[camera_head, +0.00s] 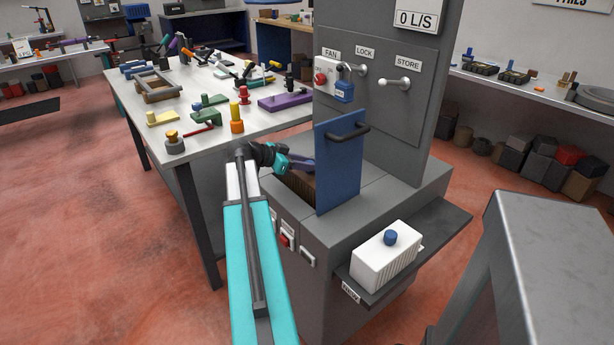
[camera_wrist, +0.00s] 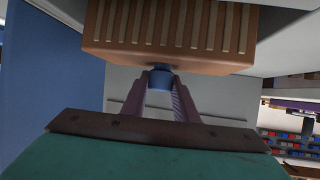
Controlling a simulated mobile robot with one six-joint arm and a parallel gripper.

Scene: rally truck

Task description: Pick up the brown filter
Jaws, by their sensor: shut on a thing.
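The brown filter (camera_wrist: 170,58) is a ribbed block with a blue knob (camera_wrist: 160,76) in the wrist view. My gripper (camera_wrist: 160,85) is shut on that knob, with one finger on each side of it. In the head view the brown filter (camera_head: 301,187) shows only in part, in the opening of the grey machine beside the raised blue door (camera_head: 338,165). My gripper (camera_head: 308,168) reaches in there from the left, and its fingertips are partly hidden by the door. I cannot tell whether the filter is clear of the opening's floor.
A white filter (camera_head: 385,262) with a blue knob sits on the dark side shelf (camera_head: 440,228) of the machine. A blue padlock (camera_head: 344,90) hangs by the LOCK label. A workbench (camera_head: 215,85) with several tools stands at the left. A grey surface (camera_head: 560,240) fills the right.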

